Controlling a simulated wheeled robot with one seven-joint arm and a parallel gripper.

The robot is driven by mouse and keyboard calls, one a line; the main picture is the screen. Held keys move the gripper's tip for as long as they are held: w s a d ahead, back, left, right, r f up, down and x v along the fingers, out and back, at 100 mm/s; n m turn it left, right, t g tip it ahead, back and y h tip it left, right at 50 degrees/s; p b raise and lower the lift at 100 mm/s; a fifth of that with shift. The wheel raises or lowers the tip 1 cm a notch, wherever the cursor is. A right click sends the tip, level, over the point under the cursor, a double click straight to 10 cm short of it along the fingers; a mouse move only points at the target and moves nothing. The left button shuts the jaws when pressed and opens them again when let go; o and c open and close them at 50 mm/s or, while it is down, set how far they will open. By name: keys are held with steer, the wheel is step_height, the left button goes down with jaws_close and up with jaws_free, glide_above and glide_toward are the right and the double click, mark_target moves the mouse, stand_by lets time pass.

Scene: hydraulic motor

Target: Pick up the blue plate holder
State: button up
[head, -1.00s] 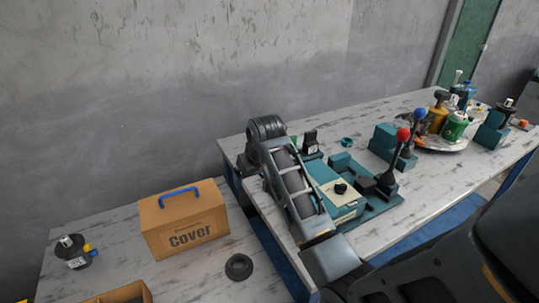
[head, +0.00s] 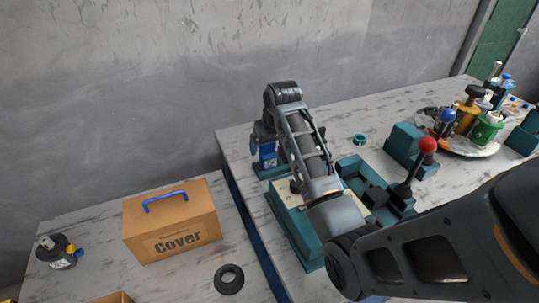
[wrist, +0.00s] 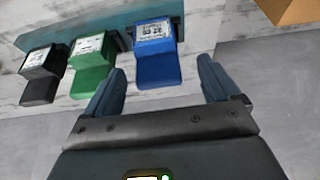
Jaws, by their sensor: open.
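The blue plate holder (wrist: 155,52) stands in a teal rack, with a white label on its top. It is at the right end of a row in the wrist view. In the head view the blue plate holder (head: 268,154) shows just left of my arm, on the bench. My gripper (wrist: 162,72) is open and empty. In the wrist view its two fingers lie either side of the blue holder's lower part, and I cannot tell how far above it they are.
A green holder (wrist: 91,60) and a black holder (wrist: 42,68) stand beside the blue one in the teal rack (wrist: 110,38). A cover box (head: 172,222) and a black ring (head: 229,279) are on the left table. A red-knobbed lever (head: 427,146) rises right of my arm.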

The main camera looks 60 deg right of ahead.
mark_target(268, 150)
steer(key=shift+p+x, duration=0.5)
steer(key=shift+x, duration=2.25)
steer(key=shift+s+d, duration=0.1)
steer(key=shift+s, duration=0.1)
steer(key=shift+c, duration=0.3)
steer(key=c, duration=1)
